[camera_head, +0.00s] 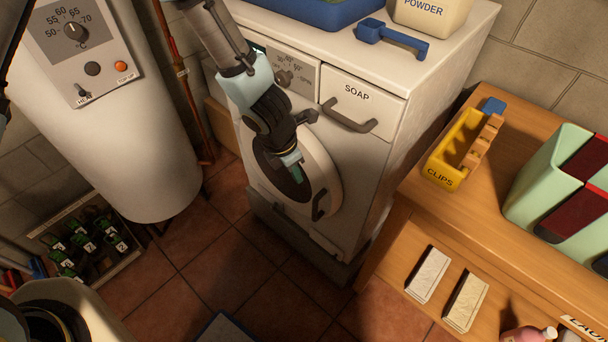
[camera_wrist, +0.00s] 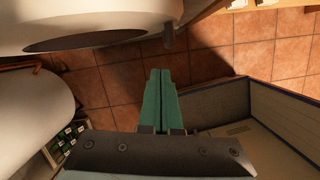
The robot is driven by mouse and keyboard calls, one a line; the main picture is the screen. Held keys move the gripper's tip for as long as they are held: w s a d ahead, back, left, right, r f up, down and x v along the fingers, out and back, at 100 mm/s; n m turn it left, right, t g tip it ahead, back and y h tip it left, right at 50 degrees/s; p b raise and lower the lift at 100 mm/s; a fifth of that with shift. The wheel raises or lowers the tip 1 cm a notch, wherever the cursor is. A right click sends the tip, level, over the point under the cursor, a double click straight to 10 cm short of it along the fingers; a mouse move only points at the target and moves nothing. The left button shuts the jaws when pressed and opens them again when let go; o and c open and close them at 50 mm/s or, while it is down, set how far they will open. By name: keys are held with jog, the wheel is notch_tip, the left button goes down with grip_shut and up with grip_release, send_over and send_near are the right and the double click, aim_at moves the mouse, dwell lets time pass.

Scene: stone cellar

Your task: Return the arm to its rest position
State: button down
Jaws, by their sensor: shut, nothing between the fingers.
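My gripper (camera_head: 298,174) hangs at the end of my arm in front of the washing machine's round door (camera_head: 322,170), pointing down. Its green fingers are pressed together with nothing between them. They also show in the wrist view (camera_wrist: 160,75), shut, above the tiled floor. My arm comes down from the top of the head view, passing before the machine's control panel (camera_head: 297,75). I cannot tell how far the fingers are from the door.
A white boiler (camera_head: 110,150) stands left of the washing machine (camera_head: 375,130). A bottle crate (camera_head: 128,262) lies below it. A wooden bench (camera_head: 415,200) with a yellow clips box (camera_head: 440,176) is at the right. A blue-edged open box (camera_wrist: 215,95) is near my fingers in the wrist view.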

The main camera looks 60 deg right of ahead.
jog(key=shift+p+v, duration=0.35)
jog(key=shift+v, duration=0.8)
jog(key=w+a+r+m+t+b, duration=0.1)
jog(key=w+a+r+m, duration=0.2)
jog(key=w, duration=0.4)
jog(key=w+a+r+m+h+b, duration=0.1)
jog(key=w+a+r+m, duration=0.15)
jog(key=w+a, duration=0.35)
jog(key=w+a+r+m+t+b, duration=0.1)
jog(key=w+a+r, duration=0.25)
jog(key=w, duration=0.45)
jog(key=w+a+r+m+y+b, duration=0.1)
jog(key=w+a+r+m, duration=0.15)
jog(key=a, duration=0.55)
jog(key=w+a+r+m, duration=0.2)
jog(key=w+a+r, duration=0.1)
jog(key=a, duration=0.4)
jog(key=s+a+r+m+y, duration=0.1)
jog(key=a+m, duration=0.1)
jog(key=a, duration=0.6)
jog(key=s+a+r+m+y+b, duration=0.1)
jog(key=a+r+m, duration=0.1)
jog(key=a, duration=0.6)
jog(key=shift+s+t, duration=0.25)
jog(key=shift+t, duration=0.05)
jog(key=shift+a+r, duration=0.15)
